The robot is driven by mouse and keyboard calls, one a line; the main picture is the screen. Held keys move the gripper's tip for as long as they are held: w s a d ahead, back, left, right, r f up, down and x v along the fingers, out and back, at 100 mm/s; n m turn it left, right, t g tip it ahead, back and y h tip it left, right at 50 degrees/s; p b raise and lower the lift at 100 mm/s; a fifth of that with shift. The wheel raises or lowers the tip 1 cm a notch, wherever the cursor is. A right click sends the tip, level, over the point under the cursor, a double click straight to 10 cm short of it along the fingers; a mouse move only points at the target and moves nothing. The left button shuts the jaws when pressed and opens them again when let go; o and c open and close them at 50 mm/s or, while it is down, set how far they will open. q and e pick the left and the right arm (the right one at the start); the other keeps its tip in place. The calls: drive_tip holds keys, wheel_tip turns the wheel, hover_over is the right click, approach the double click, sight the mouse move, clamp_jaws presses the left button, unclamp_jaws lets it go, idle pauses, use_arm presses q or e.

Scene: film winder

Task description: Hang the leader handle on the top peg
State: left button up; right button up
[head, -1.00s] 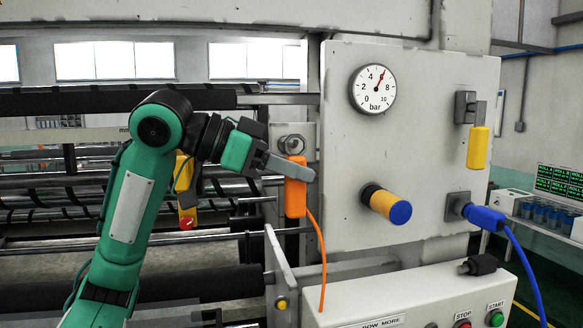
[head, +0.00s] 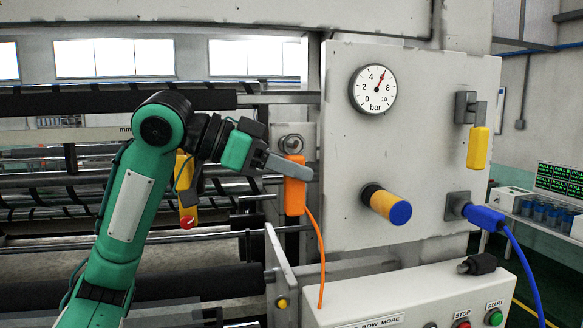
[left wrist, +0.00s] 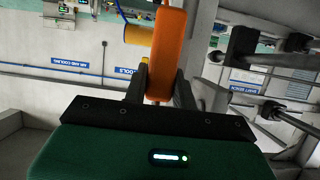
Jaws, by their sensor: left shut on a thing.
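The orange leader handle (head: 295,188) is upright in the head view, with an orange cord running down from its lower end. My left gripper (head: 297,172) is shut on its upper part; one finger crosses in front of it. In the left wrist view the handle (left wrist: 167,50) stands between the two fingers (left wrist: 160,85). A round metal peg (head: 291,143) on a grey plate shows just above the handle's top. I cannot tell whether handle and peg touch. My right gripper is not in view.
The pale panel right of the handle carries a pressure gauge (head: 373,89), a yellow-and-blue knob (head: 386,204), a yellow handle (head: 478,148) and a blue plug (head: 483,217). A control box (head: 420,297) stands below. Rollers (head: 120,101) lie behind my left arm.

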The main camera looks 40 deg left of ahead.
use_arm(q)
drive_tip(key=shift+w+a, duration=0.4)
drive_tip(key=shift+a, duration=0.1)
drive_tip(key=shift+f, duration=0.1)
drive_tip(key=shift+f+b, duration=0.4)
drive_tip(key=shift+f, duration=0.1)
drive_tip(key=shift+d, duration=0.1)
drive_tip(key=shift+f, duration=0.2)
clamp_jaws()
drive_tip(key=o, duration=1.1)
unclamp_jaws()
drive_tip(key=shift+r, duration=0.1)
